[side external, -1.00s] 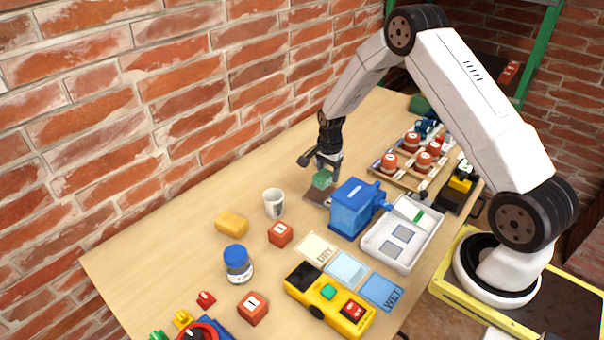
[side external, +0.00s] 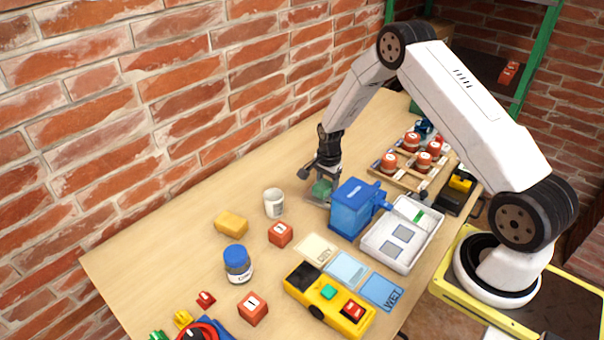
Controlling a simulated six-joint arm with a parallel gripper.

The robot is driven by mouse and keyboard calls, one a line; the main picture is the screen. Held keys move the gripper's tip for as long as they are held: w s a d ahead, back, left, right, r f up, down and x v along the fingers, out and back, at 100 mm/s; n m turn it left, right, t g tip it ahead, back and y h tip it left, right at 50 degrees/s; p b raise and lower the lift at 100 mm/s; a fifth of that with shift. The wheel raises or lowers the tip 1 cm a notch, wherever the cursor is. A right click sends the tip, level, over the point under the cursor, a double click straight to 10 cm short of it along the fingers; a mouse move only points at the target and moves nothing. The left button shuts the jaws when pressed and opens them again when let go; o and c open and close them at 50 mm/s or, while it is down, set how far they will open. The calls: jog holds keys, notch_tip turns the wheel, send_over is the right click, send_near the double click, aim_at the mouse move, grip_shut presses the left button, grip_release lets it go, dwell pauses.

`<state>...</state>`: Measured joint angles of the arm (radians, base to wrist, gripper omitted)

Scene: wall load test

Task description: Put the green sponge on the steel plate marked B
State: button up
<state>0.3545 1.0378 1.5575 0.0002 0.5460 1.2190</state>
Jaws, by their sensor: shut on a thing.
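The green sponge (side external: 321,188) is in my gripper (side external: 323,180), which is shut on it and points down. The sponge is low over a flat plate (side external: 312,199) on the table, behind and left of the blue box. I cannot tell whether the sponge touches the plate. The sponge and gripper cover much of the plate, and no letter on it can be read.
The blue box (side external: 352,208) stands close to the right of the sponge, with a white tray (side external: 400,258) beyond it. A white cup (side external: 274,203) stands to the left. A wooden rack (side external: 400,178) with red-topped pieces is at the back right. The brick wall runs behind.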

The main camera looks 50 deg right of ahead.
aim_at(327, 181)
jog(key=o, duration=1.2)
jog(key=shift+o, duration=0.2)
jog(key=shift+r, duration=0.15)
notch_tip(327, 181, up, 12)
jog(key=s+a+r+n+t, duration=0.1)
jog(key=s+a+r+n, duration=0.2)
jog(key=s+a+n, duration=0.5)
jog(key=s+a+r+n+t, duration=0.1)
jog(key=s+a+r+n, duration=0.3)
jog(key=s+a+n, duration=0.5)
jog(key=shift+s+n+t, duration=0.3)
jog(key=shift+s+n, duration=0.15)
jog(key=shift+n, duration=0.05)
